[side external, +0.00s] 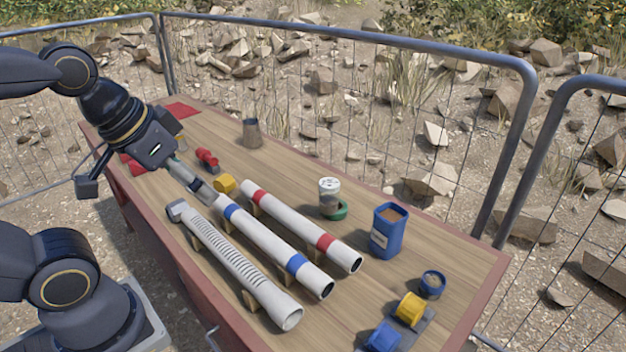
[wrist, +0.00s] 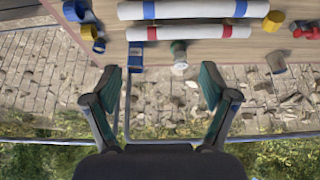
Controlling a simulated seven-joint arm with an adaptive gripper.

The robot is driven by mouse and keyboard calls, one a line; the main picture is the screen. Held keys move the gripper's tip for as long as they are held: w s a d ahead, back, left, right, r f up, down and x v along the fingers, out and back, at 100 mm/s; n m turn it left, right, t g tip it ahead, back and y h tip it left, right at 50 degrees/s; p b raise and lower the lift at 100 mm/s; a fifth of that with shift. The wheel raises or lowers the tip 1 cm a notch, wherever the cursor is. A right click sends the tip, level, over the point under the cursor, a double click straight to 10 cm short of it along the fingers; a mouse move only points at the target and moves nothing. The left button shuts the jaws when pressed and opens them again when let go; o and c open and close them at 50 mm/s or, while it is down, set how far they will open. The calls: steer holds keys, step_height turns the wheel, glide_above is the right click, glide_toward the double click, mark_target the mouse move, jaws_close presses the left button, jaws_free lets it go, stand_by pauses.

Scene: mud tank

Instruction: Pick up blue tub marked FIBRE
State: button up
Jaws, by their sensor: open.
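The blue tub (side external: 386,232) stands upright on the right part of the table, with a pale label on its side and brown material inside. Its marking is too small to read. The tub also shows in the wrist view (wrist: 136,54), above the gap between the fingers and left of centre. My gripper (side external: 207,192) is over the far-left part of the pipes in the side view, well apart from the tub. In the wrist view my gripper (wrist: 160,82) has its two green-padded fingers spread wide, with nothing between them.
White pipes with blue bands (side external: 263,243) and red bands (side external: 295,222), and a slotted pipe (side external: 240,265), lie left of the tub. A white-lidded jar (side external: 329,195), small blue pot (side external: 432,284), yellow fitting (side external: 411,309) and metal cup (side external: 252,134) stand around. Mesh fencing runs behind.

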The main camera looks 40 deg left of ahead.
stand_by(0.3)
steer(key=o, duration=0.3)
steer(key=w+d+r+t, duration=0.1)
steer(key=w+r, duration=0.4)
steer(key=w, duration=0.4)
steer(key=w+d+r+t, duration=0.1)
steer(key=w+r, duration=0.4)
steer(key=w, duration=0.3)
steer(key=m+g, duration=0.2)
steer(key=g, duration=0.1)
glide_above(391, 213)
steer(key=s+d, duration=0.1)
steer(key=s, duration=0.8)
step_height(391, 213, down, 19)
steer(key=shift+h, duration=0.3)
steer(key=x, duration=1.6)
steer(key=shift+s, duration=0.15)
